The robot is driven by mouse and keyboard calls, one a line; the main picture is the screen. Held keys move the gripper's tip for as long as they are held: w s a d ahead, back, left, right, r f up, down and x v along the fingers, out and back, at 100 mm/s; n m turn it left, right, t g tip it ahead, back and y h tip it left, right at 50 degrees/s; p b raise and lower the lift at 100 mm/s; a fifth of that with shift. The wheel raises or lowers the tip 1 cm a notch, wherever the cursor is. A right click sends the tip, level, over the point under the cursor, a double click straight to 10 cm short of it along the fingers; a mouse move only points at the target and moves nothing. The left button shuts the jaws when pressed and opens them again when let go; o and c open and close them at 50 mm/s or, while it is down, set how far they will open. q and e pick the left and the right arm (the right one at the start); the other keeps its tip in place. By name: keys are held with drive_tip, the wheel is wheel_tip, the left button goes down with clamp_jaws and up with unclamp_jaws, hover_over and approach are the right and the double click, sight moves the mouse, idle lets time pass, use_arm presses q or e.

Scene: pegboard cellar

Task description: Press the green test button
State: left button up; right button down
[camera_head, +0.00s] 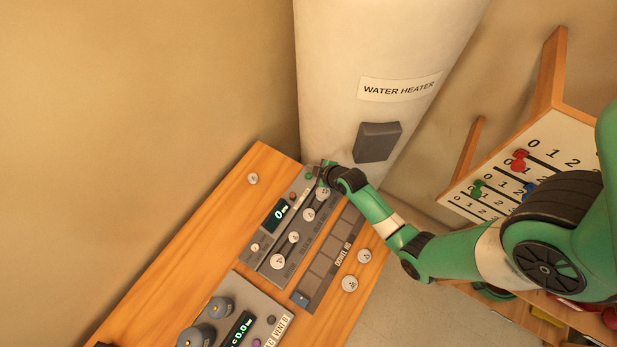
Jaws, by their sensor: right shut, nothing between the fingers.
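A grey panel with a lit display (279,214) lies on the wooden bench. The gripper and wrist hide part of the panel's far corner. My left gripper is not in view.
White round knobs (278,262) stand on the panel, and loose white discs (350,284) lie on the bench (214,254). A second panel with grey knobs (220,307) is nearer. A white water heater (350,60) stands behind. A numbered board (556,143) is at right.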

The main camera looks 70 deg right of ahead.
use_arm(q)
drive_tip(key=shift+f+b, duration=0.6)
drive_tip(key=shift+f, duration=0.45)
use_arm(e)
drive_tip(key=shift+f, duration=1.2)
drive_tip(key=shift+f, duration=0.1)
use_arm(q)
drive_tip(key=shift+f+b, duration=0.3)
use_arm(e)
drive_tip(key=shift+f, duration=0.3)
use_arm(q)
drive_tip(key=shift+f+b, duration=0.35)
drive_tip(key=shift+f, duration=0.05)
use_arm(e)
drive_tip(key=shift+f, duration=0.5)
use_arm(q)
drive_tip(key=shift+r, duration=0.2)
use_arm(e)
drive_tip(key=shift+r, duration=0.15)
use_arm(q)
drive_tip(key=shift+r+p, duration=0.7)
drive_tip(key=shift+p, duration=0.2)
use_arm(e)
drive_tip(key=shift+r, duration=0.75)
use_arm(q)
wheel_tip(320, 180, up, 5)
drive_tip(key=p, duration=0.4)
drive_tip(key=shift+p, duration=0.4)
use_arm(e)
wheel_tip(320, 180, up, 5)
